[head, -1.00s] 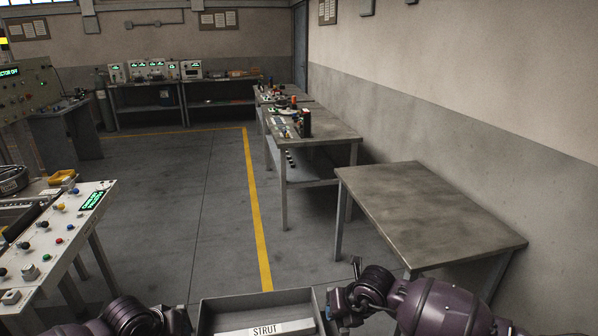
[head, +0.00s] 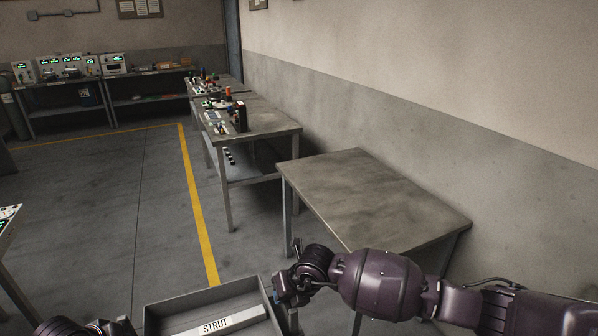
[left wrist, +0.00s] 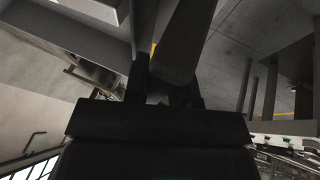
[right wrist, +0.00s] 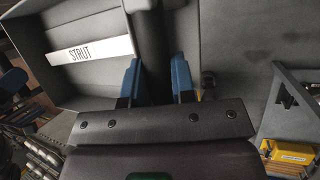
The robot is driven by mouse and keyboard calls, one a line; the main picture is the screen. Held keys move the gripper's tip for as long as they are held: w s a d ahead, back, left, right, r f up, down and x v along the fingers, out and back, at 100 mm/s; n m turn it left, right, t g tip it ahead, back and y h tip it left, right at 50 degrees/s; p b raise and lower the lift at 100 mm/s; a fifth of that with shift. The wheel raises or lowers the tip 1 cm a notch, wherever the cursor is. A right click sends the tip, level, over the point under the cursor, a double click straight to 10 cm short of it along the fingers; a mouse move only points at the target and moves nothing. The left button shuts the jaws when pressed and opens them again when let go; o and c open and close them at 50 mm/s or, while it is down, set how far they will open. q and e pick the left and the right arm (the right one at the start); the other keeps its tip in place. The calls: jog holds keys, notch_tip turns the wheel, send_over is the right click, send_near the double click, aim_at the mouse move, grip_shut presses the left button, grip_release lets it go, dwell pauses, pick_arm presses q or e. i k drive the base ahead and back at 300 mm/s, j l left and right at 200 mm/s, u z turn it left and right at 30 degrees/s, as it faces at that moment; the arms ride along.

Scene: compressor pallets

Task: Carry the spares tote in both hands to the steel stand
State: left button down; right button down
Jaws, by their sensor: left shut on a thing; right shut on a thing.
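The grey open tote (head: 205,294) is low in the head view, with a white strip marked STRUT (head: 215,326) inside it. My right gripper (head: 284,290) is shut on the tote's right side. In the right wrist view its blue fingers (right wrist: 156,80) straddle the tote's wall. My left gripper (head: 122,326) is at the tote's left side, partly cut off by the frame. In the dark left wrist view its fingers (left wrist: 167,88) close on a part of the tote. The bare steel stand (head: 370,195) is ahead to the right, beyond my right arm, its top empty.
A workbench (head: 262,122) with small parts on it stands just behind the stand, along the right wall. Benches with instruments (head: 70,75) line the back wall. A yellow floor line (head: 197,205) runs left of the stand. The floor to the left is open.

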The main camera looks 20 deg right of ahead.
aim_at(343, 193)
jog(key=i+l, duration=0.25)
jog(key=i, duration=0.25)
jog(key=i+l, duration=0.2)
jog(key=i, duration=0.25)
jog(key=i+l, duration=0.25)
jog(key=i, duration=2.05)
jog(key=i+z, duration=0.1)
jog(key=i, duration=0.4)
jog(key=z, duration=0.6)
